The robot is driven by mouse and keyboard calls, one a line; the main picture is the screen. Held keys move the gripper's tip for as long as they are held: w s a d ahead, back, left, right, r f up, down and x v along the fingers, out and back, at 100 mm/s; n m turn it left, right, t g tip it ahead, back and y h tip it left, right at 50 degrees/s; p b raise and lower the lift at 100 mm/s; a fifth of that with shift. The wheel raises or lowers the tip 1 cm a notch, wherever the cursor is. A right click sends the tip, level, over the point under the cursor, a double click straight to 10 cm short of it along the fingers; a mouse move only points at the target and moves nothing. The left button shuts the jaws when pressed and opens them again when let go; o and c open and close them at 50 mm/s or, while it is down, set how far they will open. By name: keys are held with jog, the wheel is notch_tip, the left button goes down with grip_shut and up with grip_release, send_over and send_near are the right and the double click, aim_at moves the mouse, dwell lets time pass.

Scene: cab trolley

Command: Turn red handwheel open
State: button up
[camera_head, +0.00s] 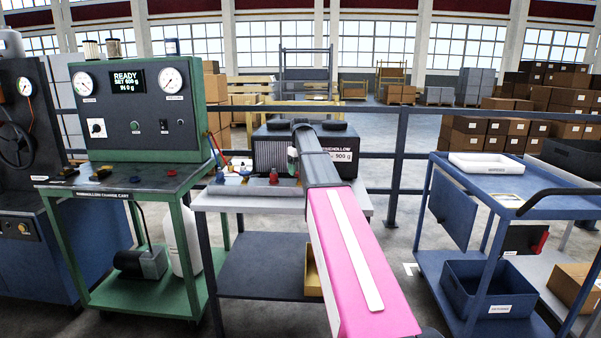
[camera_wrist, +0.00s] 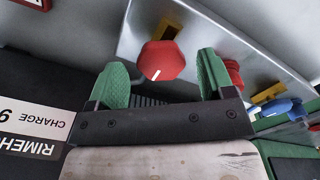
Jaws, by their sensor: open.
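A red handwheel (camera_wrist: 163,60) with a white mark on its face shows in the wrist view, just beyond and between my fingertips. A gap seems to separate it from both fingers. My gripper (camera_wrist: 160,68) is open and empty, with one green finger on each side. A second red knob (camera_wrist: 234,72) is partly hidden behind the right finger. In the head view a red knob (camera_head: 273,178) stands on the grey bench, left of my gripper (camera_head: 292,160). My arm hides part of the bench.
A black box (camera_head: 275,150) labelled Rimehollow stands at the back of the bench. Blue-handled fittings (camera_head: 220,177) sit left of the red knob; a blue handle (camera_wrist: 278,108) shows in the wrist view. A green gauge cart (camera_head: 150,140) is left, a blue trolley (camera_head: 460,178) right.

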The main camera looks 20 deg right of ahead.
notch_tip(320, 180, up, 10)
jog(key=shift+f, duration=0.15)
dwell(0.4)
